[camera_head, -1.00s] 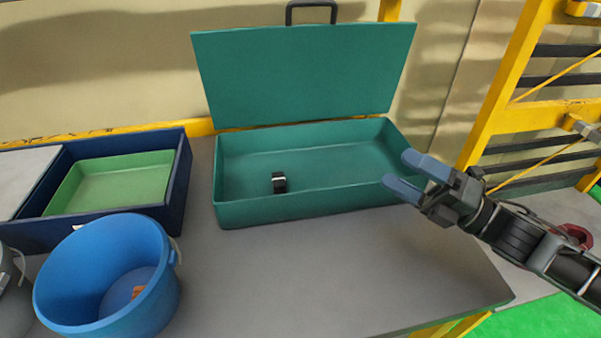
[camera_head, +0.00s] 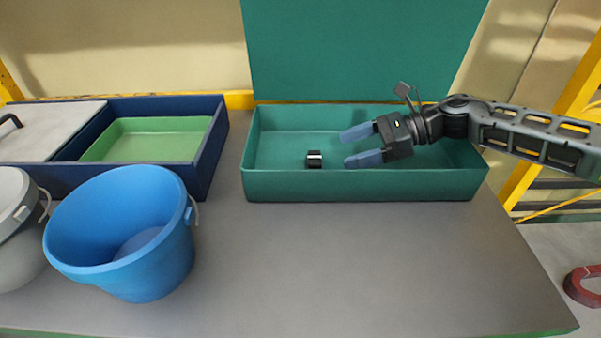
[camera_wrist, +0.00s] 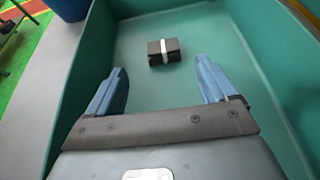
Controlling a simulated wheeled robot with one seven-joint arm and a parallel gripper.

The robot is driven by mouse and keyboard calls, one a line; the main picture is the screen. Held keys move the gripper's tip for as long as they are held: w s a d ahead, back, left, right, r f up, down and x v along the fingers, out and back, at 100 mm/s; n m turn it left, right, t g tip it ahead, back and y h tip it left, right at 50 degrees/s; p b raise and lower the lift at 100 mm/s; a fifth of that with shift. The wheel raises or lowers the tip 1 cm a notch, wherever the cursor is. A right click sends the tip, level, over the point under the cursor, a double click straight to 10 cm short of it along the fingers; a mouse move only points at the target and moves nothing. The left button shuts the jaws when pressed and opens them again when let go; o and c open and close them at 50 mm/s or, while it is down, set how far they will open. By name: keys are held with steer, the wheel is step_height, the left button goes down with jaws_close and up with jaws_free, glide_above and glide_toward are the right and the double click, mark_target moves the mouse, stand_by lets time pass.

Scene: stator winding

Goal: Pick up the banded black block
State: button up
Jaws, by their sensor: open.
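The banded black block (camera_head: 314,159) is small and dark with a pale band around its middle. It lies on the floor of the open green toolbox (camera_head: 360,186), left of the box's centre. My gripper (camera_head: 354,147) points left over the box, to the right of the block. In the wrist view the block (camera_wrist: 164,52) is ahead of my gripper (camera_wrist: 164,76), roughly midway between the two blue fingers and beyond their tips. The fingers are wide apart with nothing between them.
The green box's walls (camera_wrist: 248,75) rise on both sides of my gripper. Its raised lid (camera_head: 365,50) stands behind. To the left are a blue bucket (camera_head: 170,265), a navy case (camera_head: 212,140) with a green tray (camera_head: 150,143), and a grey bucket (camera_head: 15,240).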

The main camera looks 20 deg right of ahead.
mark_target(315, 157)
steer(key=x, duration=0.3)
steer(key=shift+a+r+p, duration=0.1)
steer(key=shift+a+p, duration=0.05)
steer(key=shift+p, duration=0.15)
steer(key=p+x, duration=0.1)
steer(key=x, duration=0.3)
steer(key=shift+w, duration=0.25)
steer(key=shift+w+a+f, duration=0.1)
steer(key=shift+a+f, duration=0.1)
steer(key=shift+a, duration=0.2)
steer(key=c, duration=1.1)
steer(key=shift+o, duration=0.2)
steer(key=shift+r, duration=0.1)
